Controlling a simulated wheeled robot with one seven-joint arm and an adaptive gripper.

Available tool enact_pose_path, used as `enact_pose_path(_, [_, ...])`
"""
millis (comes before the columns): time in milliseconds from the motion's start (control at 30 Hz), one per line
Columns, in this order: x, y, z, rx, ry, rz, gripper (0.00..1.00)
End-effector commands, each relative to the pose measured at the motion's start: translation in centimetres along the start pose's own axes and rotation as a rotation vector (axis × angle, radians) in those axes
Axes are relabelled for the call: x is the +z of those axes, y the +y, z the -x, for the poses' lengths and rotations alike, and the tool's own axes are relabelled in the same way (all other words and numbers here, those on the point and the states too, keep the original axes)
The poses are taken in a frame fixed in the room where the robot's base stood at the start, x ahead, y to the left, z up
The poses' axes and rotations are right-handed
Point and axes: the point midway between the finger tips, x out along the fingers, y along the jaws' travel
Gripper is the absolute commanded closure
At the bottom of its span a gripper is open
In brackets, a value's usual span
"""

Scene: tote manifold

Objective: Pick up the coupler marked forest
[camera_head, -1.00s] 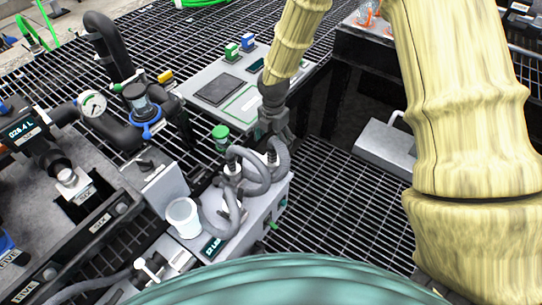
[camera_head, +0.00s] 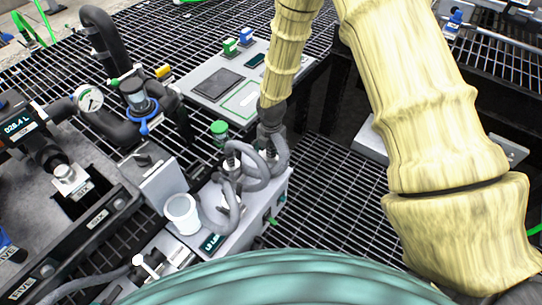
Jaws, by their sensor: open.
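Grey hose couplers stand on a light grey manifold box (camera_head: 250,230), with thick grey hoses (camera_head: 252,181) looping between them. No "forest" marking is legible, so I cannot tell which coupler bears it. My gripper (camera_head: 272,149) is dark grey, points down and is open. It is at the rear right coupler, at the far end of the box. The fingers overlap that coupler and its hose in the picture, and I cannot tell whether they touch it. A nearer coupler (camera_head: 231,158) stands to the left of my gripper.
A green-capped jar (camera_head: 220,134) stands just left of my gripper. A white cup (camera_head: 182,213) stands at the box's left end. A grey panel (camera_head: 217,84) with green and blue blocks lies behind. A pressure gauge (camera_head: 89,99) and black pipes stand left. Open grating lies right.

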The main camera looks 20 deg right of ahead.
Motion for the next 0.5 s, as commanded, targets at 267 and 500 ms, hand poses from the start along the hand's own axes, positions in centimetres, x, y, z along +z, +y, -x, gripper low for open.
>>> enact_pose_path(267, [0.02, 0.0, 0.06, 0.0, 0.0, 0.0, 0.4])
enact_pose_path(500, [0.04, 0.02, 0.11, 0.001, -0.001, 0.0, 0.8])
